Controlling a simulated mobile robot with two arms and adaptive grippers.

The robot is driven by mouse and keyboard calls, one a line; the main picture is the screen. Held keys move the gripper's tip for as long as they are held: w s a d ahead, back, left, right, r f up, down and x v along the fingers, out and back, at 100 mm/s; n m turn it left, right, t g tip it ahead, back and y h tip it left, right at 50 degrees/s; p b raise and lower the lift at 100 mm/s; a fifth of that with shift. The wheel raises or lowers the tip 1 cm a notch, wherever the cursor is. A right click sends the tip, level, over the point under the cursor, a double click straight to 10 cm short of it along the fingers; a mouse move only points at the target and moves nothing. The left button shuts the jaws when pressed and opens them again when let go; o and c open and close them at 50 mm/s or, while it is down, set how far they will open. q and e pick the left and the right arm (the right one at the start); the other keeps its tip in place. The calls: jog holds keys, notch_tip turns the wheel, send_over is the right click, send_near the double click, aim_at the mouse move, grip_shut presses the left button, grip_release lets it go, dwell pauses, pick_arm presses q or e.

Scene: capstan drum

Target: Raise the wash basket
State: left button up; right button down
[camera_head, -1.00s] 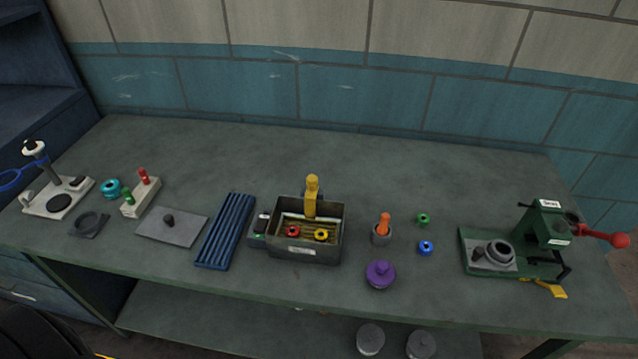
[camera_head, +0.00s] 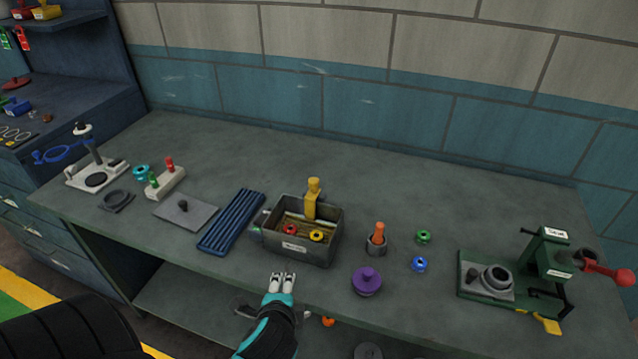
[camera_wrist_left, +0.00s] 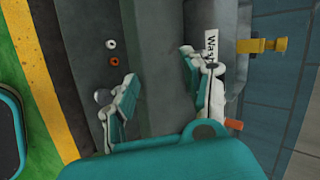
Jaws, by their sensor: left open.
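The wash basket (camera_head: 294,226) sits inside a grey open-topped tank (camera_head: 300,253) near the middle of the bench. Its upright yellow handle (camera_head: 313,200) rises at the tank's back and also shows in the left wrist view (camera_wrist_left: 262,45). A red ring (camera_head: 290,229) and a yellow ring (camera_head: 316,236) lie in the basket. My left gripper (camera_head: 282,277) is open and empty, in front of the tank by the bench's front edge. In the left wrist view its fingers (camera_wrist_left: 158,82) are spread, with the labelled tank beyond the right finger. My right gripper is not in view.
An orange-handled tool in a cup (camera_head: 377,243) and a purple lidded pot (camera_head: 367,282) stand right of the tank. A blue ribbed tray (camera_head: 232,222) lies left of it. A green press (camera_head: 530,272) stands at far right. The bench behind is clear.

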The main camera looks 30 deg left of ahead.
aim_at(314, 186)
pick_arm(q)
jog(key=w+r+m+t+y, duration=0.1)
jog(key=m, duration=0.1)
jog(key=w+a+r+m+t, duration=0.1)
jog(key=w+r+m, duration=0.1)
jog(key=m, duration=0.1)
jog(key=w+a+r+m+t+y, duration=0.1)
jog(key=w+r+m, duration=0.1)
jog(key=m, duration=0.1)
jog(key=shift+w+a+t+y, duration=0.1)
jog(key=shift+t+y, duration=0.2)
jog(key=w+d+r+m+t, duration=0.2)
jog(key=w+r+m+t, duration=0.25)
jog(key=m, duration=0.65)
jog(key=shift+n+g+y, duration=0.25)
jog(key=shift+n+y, duration=0.05)
jog(key=p+x, duration=0.2)
jog(key=x, duration=1.5)
jog(key=shift+p, duration=0.4)
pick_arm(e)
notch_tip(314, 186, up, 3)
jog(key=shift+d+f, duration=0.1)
pick_arm(q)
jog(key=c, duration=1)
grip_shut()
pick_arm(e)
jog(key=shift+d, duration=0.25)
